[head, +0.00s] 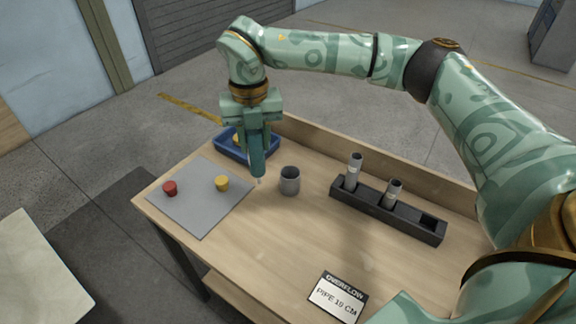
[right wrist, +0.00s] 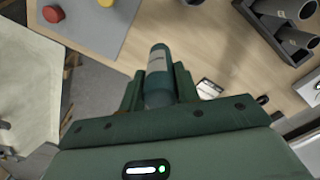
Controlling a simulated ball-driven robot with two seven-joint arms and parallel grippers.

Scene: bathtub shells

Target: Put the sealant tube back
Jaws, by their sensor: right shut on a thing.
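The sealant tube (head: 258,168) is a slim teal tube with a small pale tip at its lower end. My right gripper (head: 256,138) is shut on it and holds it upright, tip down, in front of the blue tray. The tube also shows in the right wrist view (right wrist: 157,62), sticking out between the fingers (right wrist: 158,92). From the head view its tip looks near the tabletop; I cannot tell whether it touches. A grey cup (head: 290,181) stands to the right of the tube, apart from it. My left gripper is not in view.
A black rack (head: 362,203) holds two grey tubes (head: 353,172) (head: 392,193); its right-end slot is empty. A grey mat (head: 200,207) bears a red piece (head: 170,188) and a yellow piece (head: 222,183). The blue tray (head: 228,151) and a label card (head: 337,298) are also on the table.

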